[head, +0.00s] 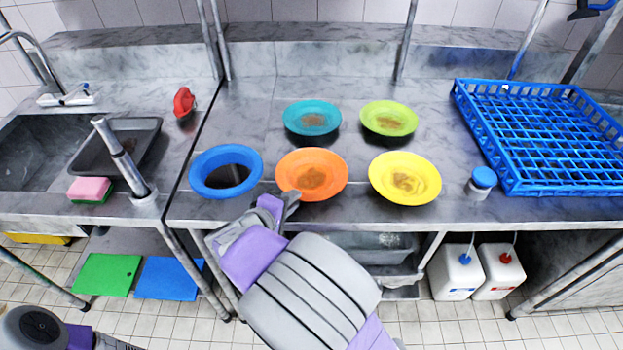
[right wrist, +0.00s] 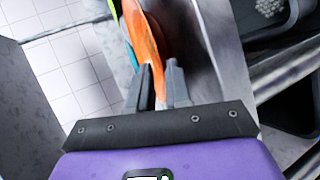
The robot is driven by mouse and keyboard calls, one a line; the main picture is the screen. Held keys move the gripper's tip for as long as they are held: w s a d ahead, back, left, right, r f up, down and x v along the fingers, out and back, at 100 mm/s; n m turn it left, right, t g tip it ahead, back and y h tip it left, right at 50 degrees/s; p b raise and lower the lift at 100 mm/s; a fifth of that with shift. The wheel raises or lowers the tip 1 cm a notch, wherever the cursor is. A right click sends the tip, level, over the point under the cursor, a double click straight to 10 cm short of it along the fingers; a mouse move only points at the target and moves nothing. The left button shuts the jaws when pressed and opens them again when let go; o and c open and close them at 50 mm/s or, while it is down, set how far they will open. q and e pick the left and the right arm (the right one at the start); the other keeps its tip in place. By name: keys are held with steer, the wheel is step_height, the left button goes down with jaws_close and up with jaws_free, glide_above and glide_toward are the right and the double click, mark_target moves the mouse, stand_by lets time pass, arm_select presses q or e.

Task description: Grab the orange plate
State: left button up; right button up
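The orange plate (head: 330,162) lies on the steel counter near its front edge, with a brown smear in its middle. My right gripper (head: 293,198) is at the plate's front-left rim. In the right wrist view the orange plate (right wrist: 145,38) runs down between the two close-set fingers of my right gripper (right wrist: 162,78), which look shut on its rim. The plate still appears to rest on the counter in the head view. My left gripper is not in view.
A blue rack (head: 513,184) stands at right beside a blue-capped jar (head: 482,183). A sink (head: 30,150) is at left.

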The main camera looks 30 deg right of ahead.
steer(key=shift+x, duration=0.95)
steer(key=shift+c, duration=0.3)
jaws_close()
